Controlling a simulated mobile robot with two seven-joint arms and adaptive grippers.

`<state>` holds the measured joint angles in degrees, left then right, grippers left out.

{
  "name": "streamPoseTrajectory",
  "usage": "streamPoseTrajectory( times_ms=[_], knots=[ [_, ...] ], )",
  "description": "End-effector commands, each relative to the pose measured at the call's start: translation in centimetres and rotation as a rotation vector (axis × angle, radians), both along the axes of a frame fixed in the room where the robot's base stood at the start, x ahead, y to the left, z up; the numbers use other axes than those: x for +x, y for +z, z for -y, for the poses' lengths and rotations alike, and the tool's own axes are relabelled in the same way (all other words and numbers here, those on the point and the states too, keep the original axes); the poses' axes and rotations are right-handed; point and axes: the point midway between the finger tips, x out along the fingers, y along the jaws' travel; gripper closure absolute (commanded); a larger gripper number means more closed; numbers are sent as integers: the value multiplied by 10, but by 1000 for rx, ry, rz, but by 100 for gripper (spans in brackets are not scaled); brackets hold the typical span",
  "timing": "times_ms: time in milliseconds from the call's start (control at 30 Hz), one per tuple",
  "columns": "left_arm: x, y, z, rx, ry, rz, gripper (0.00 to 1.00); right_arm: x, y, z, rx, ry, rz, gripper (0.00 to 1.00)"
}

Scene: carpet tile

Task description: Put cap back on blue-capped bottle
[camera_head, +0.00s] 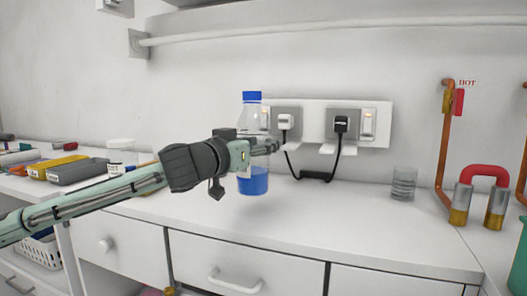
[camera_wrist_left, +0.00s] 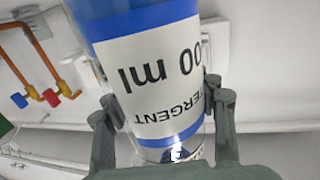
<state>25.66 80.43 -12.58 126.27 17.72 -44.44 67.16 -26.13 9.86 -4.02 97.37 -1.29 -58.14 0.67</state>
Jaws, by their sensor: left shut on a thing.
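A clear bottle (camera_head: 254,113) with blue liquid in its lower part is upright in the middle of the head view. A blue cap (camera_head: 252,97) sits at the top of its neck. My left gripper (camera_head: 262,146) reaches in from the left and is shut on the bottle's middle. The left wrist view shows the bottle's white label (camera_wrist_left: 150,75), with inverted text, between the fingers of my left gripper (camera_wrist_left: 162,95). I cannot tell whether the bottle's base touches the counter. The cap is outside the wrist view. My right gripper is not in view.
A glass (camera_head: 404,184) stands near the wall, below sockets with a black cable (camera_head: 318,177).

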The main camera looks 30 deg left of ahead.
Motion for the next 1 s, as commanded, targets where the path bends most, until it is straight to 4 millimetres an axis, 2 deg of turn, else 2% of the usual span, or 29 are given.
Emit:
streamPoseTrajectory(
  times_ms=[167,467,700,1000],
  knots=[
    [5,-1,5,2,-2,3,100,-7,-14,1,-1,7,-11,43],
    [6,-4,5,4,-2,2,100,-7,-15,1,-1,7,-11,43],
    [6,-38,5,5,-2,-3,100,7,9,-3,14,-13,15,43],
    [5,-42,5,4,-3,2,100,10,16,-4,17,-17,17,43]
  ],
)
